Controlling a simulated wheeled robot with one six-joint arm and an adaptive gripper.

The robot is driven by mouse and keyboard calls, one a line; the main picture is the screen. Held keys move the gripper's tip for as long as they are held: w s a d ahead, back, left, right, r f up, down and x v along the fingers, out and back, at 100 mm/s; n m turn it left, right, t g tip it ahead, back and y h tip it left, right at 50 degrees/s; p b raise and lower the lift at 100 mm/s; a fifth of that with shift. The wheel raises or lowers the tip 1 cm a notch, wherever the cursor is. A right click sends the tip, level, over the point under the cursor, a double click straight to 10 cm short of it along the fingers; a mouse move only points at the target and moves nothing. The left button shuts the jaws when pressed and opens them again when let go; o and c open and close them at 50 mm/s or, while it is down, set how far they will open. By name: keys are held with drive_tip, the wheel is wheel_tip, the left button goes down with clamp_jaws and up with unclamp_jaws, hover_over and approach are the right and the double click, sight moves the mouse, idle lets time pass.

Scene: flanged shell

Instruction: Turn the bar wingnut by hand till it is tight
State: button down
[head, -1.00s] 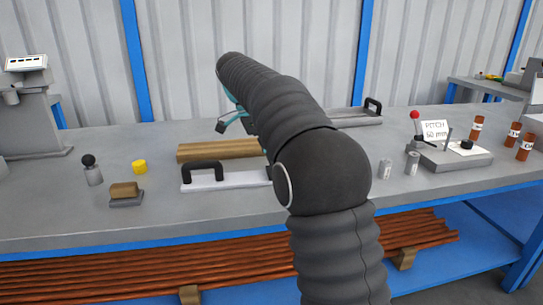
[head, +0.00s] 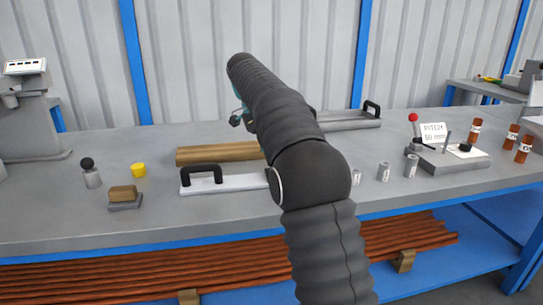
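My gripper (head: 237,119) shows only as a small teal and dark piece left of my arm, above the back of the bench. The rest of it is hidden behind my arm, so I cannot tell whether it is open or holds anything. I cannot make out a bar wingnut. A grey fixture (head: 450,164) stands at the right of the bench, with a red-balled lever (head: 413,118), a black knob (head: 464,148), a thin upright pin and a card reading PITCH 50 mm (head: 433,132). My gripper is well left of this fixture.
Several small silver cylinders (head: 384,172) stand left of the fixture, and brown bottles (head: 524,149) stand to its right. Wooden bars (head: 205,154), a black-handled pale plate (head: 228,183), a yellow cup (head: 138,170) and a wooden block (head: 123,192) lie left. The front left bench is clear.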

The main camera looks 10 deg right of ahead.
drive_tip(key=c, duration=1.3)
unclamp_jaws()
